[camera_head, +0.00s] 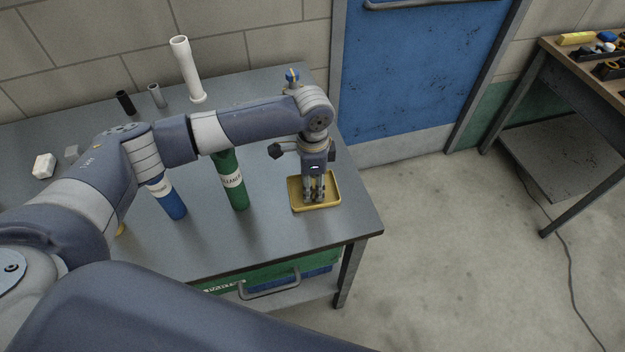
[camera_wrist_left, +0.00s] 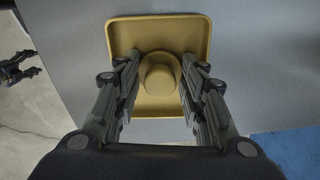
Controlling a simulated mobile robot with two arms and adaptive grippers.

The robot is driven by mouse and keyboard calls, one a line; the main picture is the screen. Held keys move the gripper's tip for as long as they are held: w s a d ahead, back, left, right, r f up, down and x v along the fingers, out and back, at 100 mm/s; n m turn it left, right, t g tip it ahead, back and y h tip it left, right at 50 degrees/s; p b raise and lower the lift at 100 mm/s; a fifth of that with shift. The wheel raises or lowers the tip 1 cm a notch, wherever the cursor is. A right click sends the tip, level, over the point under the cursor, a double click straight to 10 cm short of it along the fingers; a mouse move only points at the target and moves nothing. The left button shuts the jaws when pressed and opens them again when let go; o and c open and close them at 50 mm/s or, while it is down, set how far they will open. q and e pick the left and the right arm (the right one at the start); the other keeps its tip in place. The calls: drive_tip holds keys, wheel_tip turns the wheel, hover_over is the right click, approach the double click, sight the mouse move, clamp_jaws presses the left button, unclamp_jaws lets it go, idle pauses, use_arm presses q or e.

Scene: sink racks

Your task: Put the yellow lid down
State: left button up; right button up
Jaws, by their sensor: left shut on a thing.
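The yellow lid (camera_head: 331,203) is a shallow rectangular tray shape with a raised rim, near the right end of the grey table. In the left wrist view the lid (camera_wrist_left: 200,38) shows a round knob (camera_wrist_left: 158,75) at its middle. My left gripper (camera_head: 314,199) points straight down over the lid. In the left wrist view its fingers (camera_wrist_left: 158,85) stand on both sides of the knob and are shut on it. I cannot tell whether the lid touches the table or hangs just above it.
A green bottle (camera_head: 235,190) and a blue bottle (camera_head: 170,200) stand left of the lid on the table (camera_head: 275,230). A white pipe (camera_head: 188,72) and two small cylinders stand behind. The table's right edge is close to the lid. A workbench (camera_head: 560,65) stands at far right.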

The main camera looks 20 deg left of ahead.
sight(313, 183)
use_arm(q)
drive_tip(key=shift+d+f, duration=0.1)
drive_tip(key=shift+f, duration=0.05)
use_arm(e)
drive_tip(key=shift+d, duration=0.2)
use_arm(q)
drive_tip(key=o, duration=0.4)
drive_tip(key=shift+o, duration=0.2)
use_arm(e)
drive_tip(key=shift+d, duration=0.25)
use_arm(q)
wheel_tip(313, 183, up, 12)
drive_tip(key=b, duration=0.2)
use_arm(e)
wheel_tip(313, 183, down, 2)
drive_tip(key=shift+a+f, duration=0.15)
drive_tip(key=shift+s, duration=0.1)
